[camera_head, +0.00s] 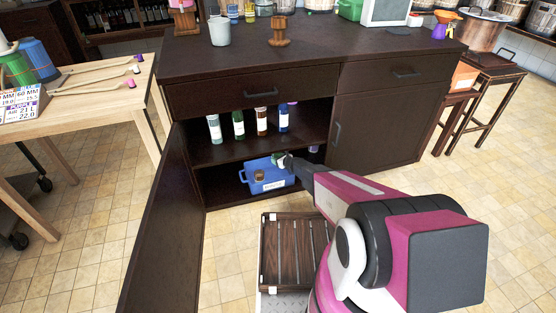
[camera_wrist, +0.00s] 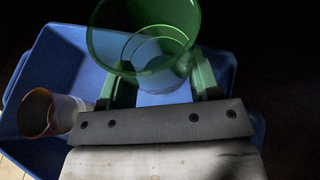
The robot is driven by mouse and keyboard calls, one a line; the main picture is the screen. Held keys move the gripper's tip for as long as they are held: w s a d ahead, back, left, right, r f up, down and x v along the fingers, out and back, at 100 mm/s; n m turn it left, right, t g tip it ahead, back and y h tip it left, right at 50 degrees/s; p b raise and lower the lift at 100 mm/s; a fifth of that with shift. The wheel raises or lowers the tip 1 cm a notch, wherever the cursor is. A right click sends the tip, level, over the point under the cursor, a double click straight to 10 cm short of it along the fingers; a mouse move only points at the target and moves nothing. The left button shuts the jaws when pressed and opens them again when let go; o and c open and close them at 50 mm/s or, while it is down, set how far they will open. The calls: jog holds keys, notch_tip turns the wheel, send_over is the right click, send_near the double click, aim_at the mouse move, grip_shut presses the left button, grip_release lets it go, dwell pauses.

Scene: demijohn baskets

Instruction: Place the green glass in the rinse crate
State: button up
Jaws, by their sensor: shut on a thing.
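The blue rinse crate (camera_head: 270,187) sits on the lower shelf inside the open cabinet. In the wrist view its blue wall (camera_wrist: 62,60) spreads behind and to the left of my gripper. My gripper (camera_wrist: 163,88) is shut on the green glass (camera_wrist: 143,42), a see-through tumbler with its wide mouth toward the camera. In the head view my gripper (camera_head: 284,161) reaches into the cabinet over the crate's right part. I cannot tell whether the glass touches the crate floor. A brown glass (camera_wrist: 48,112) stands in the crate left of my gripper; it also shows in the head view (camera_head: 259,175).
Several labelled bottles (camera_head: 238,124) stand on the shelf above the crate. The open cabinet door (camera_head: 165,235) juts out at left. A slatted wooden piece (camera_head: 296,250) lies in front. A wooden table (camera_head: 100,100) stands at left.

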jog(key=shift+f, duration=0.25)
jog(key=shift+f, duration=0.15)
jog(key=o, duration=1)
jog(key=shift+f, duration=0.2)
jog(key=shift+o, duration=0.2)
jog(key=shift+r, duration=0.1)
jog(key=shift+r, duration=0.25)
jog(key=v, duration=1.2)
jog(key=shift+r, duration=0.45)
jog(key=shift+s, duration=0.1)
